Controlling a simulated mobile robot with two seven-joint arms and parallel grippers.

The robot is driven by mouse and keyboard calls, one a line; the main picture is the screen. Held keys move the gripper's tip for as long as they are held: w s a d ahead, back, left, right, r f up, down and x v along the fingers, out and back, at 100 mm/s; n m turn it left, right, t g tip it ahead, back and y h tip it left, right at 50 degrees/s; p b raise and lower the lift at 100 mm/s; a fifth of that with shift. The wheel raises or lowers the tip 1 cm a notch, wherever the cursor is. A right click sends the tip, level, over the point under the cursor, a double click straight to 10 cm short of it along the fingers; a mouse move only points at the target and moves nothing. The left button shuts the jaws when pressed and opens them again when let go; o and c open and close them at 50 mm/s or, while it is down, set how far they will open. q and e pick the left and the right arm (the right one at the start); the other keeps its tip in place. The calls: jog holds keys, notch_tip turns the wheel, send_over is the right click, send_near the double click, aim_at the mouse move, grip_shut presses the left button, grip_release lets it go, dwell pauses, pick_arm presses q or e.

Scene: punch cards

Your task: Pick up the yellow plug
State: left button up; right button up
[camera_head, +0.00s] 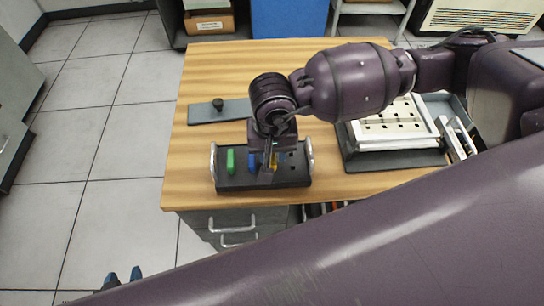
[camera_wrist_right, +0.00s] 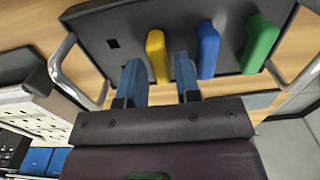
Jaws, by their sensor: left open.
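The yellow plug (camera_wrist_right: 157,55) stands in the black plug block, next to an empty square hole. In the head view only a sliver of it (camera_head: 275,160) shows beside my right gripper (camera_head: 268,158). In the right wrist view, the two blue fingers of my right gripper (camera_wrist_right: 159,78) are apart, with the yellow plug between them. The plug appears closer to the left finger; I cannot tell whether they touch. My left gripper (camera_head: 123,277) is open and empty at the bottom left of the head view, well away from the block.
The black block (camera_head: 292,179) has metal handles at both ends and also holds a blue plug (camera_wrist_right: 208,50) and a green plug (camera_wrist_right: 259,45). A grey plate with a black knob (camera_head: 218,104) lies behind it. A white perforated panel device (camera_head: 396,128) stands at right on the wooden table (camera_head: 185,190).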

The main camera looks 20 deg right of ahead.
notch_tip(320, 180, down, 2)
grip_shut()
jog(key=shift+r, duration=0.1)
notch_tip(320, 180, up, 19)
jog(key=p, duration=0.2)
notch_tip(320, 180, up, 6)
jog(key=p, duration=0.1)
send_over(272, 156)
dwell(1.3)
